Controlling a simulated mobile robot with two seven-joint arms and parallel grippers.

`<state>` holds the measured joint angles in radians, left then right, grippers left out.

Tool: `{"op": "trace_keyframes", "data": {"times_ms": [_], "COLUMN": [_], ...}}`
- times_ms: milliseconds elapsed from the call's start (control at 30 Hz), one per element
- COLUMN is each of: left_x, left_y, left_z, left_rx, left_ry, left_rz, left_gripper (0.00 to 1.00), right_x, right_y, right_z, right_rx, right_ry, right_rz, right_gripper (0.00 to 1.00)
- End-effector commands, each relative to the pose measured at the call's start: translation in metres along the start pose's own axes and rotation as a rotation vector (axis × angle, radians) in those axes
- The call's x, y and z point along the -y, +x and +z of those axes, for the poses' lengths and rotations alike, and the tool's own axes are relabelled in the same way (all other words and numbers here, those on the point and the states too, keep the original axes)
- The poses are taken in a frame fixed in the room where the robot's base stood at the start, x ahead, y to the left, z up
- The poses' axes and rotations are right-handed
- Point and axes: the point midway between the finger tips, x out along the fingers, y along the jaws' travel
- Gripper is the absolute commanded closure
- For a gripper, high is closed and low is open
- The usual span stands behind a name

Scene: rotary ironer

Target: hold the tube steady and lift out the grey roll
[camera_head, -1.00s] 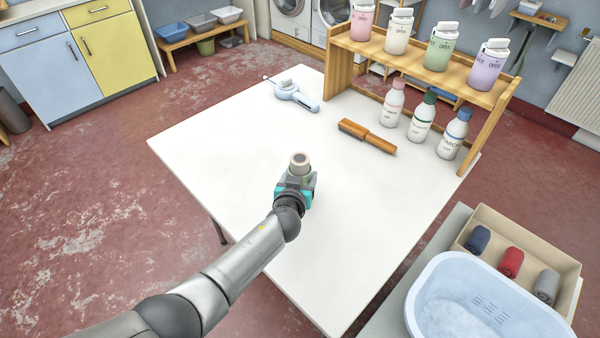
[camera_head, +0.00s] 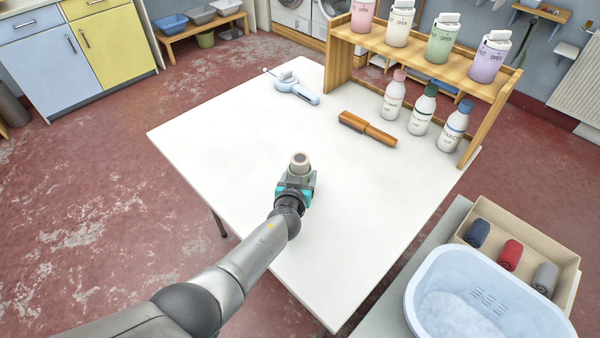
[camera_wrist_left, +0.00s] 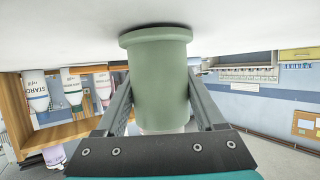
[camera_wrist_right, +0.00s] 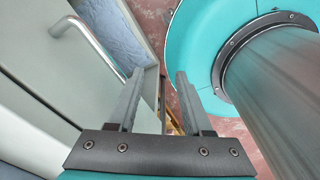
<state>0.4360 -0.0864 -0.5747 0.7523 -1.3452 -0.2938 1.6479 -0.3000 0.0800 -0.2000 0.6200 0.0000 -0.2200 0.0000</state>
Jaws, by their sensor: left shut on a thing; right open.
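The green tube (camera_wrist_left: 160,85) stands on the white table. My left gripper (camera_head: 296,183) is shut around it, one finger on each side in the left wrist view. A pale roll (camera_head: 300,160) with a darker grey-brown centre stands out of the tube's top; a little of it shows in the left wrist view (camera_wrist_left: 163,129). How deep it sits is hidden. My right gripper (camera_wrist_right: 158,95) is open and empty, outside the head view. In the right wrist view it is near a grey panel with a metal handle.
A brush (camera_head: 367,129) and a pale blue tool (camera_head: 296,89) lie on the table. Bottles stand by the wooden shelf (camera_head: 430,62). At right are a blue basin (camera_head: 425,275) and a box (camera_head: 545,233) with navy, red and grey rolled cloths.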

Motion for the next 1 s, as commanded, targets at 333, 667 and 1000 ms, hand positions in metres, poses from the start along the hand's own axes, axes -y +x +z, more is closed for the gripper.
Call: {"op": "trace_keyframes", "data": {"times_ms": [333,667,1000], "left_x": [-0.0003,-0.0002,-0.0002], "left_y": [0.0006,0.0017,0.0016], "left_z": [0.0001,0.0035,0.0038], "left_rx": [-0.001,0.0,0.0], "left_ry": [0.001,-0.001,-0.001], "left_rz": [0.0,-0.001,-0.001], "left_gripper": [0.83,0.17,0.12], "right_x": [0.0,0.0,0.0001], "right_y": [0.0,0.0,0.0], "right_z": [0.0,0.0,0.0], "right_rx": [0.0,0.0,0.0], "right_ry": [0.0,0.0,0.0], "right_rz": [0.0,0.0,0.0], "right_gripper": [0.5,0.5,0.5]}}
